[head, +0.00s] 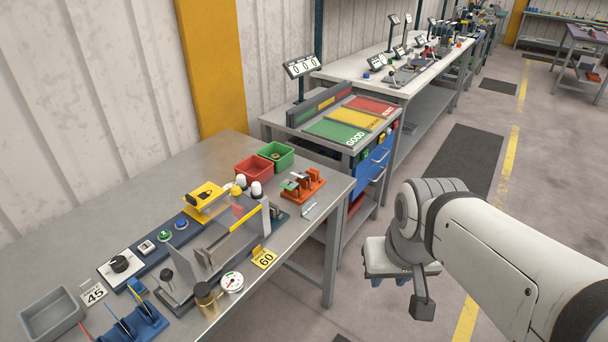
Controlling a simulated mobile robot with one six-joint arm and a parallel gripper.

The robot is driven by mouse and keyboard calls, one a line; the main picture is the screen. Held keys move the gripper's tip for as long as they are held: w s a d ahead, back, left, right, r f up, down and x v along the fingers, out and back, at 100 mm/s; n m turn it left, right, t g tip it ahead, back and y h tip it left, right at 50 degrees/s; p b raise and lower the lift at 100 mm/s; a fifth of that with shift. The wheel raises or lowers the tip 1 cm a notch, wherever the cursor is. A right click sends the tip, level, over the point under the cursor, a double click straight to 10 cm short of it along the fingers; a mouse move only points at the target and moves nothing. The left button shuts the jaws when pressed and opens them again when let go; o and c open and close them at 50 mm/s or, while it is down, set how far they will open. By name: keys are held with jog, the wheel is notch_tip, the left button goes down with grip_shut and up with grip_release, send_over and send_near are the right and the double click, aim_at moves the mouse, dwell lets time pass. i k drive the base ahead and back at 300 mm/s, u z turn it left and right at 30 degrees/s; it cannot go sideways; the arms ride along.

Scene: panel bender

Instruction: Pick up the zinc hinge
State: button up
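A small silvery metal piece (308,211), which looks like the zinc hinge, lies on the grey workbench (315,245) near its right edge. It is beside the orange rack and too small to make out in detail. My gripper (389,281) hangs over the aisle, to the right of the bench and clear of it. Its two bluish fingertips show below the pale body with a gap between them, and nothing is seen between them. The gripper is well apart from the metal piece.
The orange rack (303,187) holds several small parts. A red bin (254,174) and a green bin (276,156) stand behind it. The panel bender (228,240) with clear guards is to the left. A sorting table (289,120) adjoins behind. The aisle floor is open.

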aim_at(310, 210)
jog(key=z, duration=0.05)
jog(key=i, duration=1)
jog(key=u, duration=0.05)
